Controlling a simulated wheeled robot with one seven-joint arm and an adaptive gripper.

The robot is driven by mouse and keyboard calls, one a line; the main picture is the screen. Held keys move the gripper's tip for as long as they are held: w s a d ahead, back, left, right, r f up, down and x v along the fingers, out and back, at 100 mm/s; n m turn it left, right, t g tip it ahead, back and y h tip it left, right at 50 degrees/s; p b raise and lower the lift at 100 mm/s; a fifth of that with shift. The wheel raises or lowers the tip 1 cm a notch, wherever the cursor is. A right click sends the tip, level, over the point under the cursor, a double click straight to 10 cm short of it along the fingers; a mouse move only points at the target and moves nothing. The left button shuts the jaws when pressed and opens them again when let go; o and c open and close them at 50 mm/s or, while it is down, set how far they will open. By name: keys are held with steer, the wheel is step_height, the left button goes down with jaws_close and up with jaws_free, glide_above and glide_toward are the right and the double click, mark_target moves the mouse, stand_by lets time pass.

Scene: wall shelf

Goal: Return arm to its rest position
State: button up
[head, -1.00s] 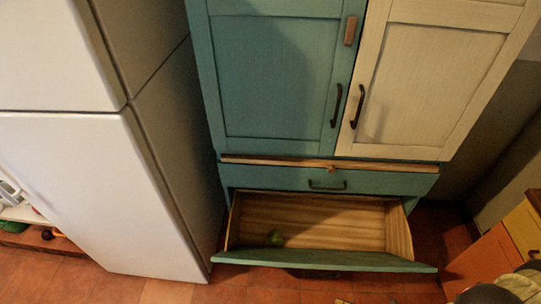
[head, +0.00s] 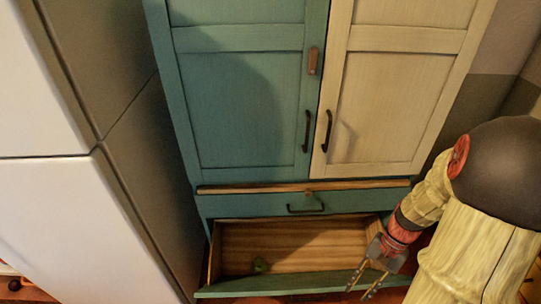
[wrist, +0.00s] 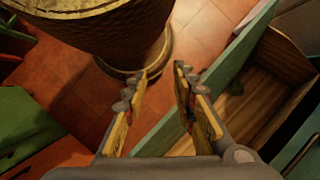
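My gripper (head: 370,281) hangs at the lower right of the head view, in front of the right end of the open drawer (head: 352,229). In the wrist view its two fingers (wrist: 160,96) are apart with nothing between them. The gripper is open and empty. My arm runs from the right edge of the head view down to it.
A teal and cream cabinet (head: 245,110) stands above the drawer, its doors shut. A shallow upper drawer (head: 260,204) sits above the open one. A white fridge (head: 80,225) stands at the left. A round woven thing (wrist: 110,32) and tiled floor (wrist: 205,22) show in the wrist view.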

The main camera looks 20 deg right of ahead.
steer(key=w+a+r+n+t+h, duration=0.1)
steer(key=a+r+n, duration=0.3)
steer(key=r, duration=0.5)
steer(key=w+a+r+n+t+h+p, duration=0.1)
steer(key=w+a+r+n+t+h, duration=0.1)
steer(key=a+r+n+t, duration=0.2)
steer(key=w+a+r+n+t+h, duration=0.1)
steer(key=a+r+n, duration=0.3)
steer(key=a+r, duration=0.5)
step_height(320, 180, up, 5)
steer(key=shift+w+a+f+t+h+p, duration=0.1)
steer(key=shift+w+a+t+h+p, duration=0.2)
steer(key=shift+t, duration=0.4)
steer(key=shift+w+d, duration=0.1)
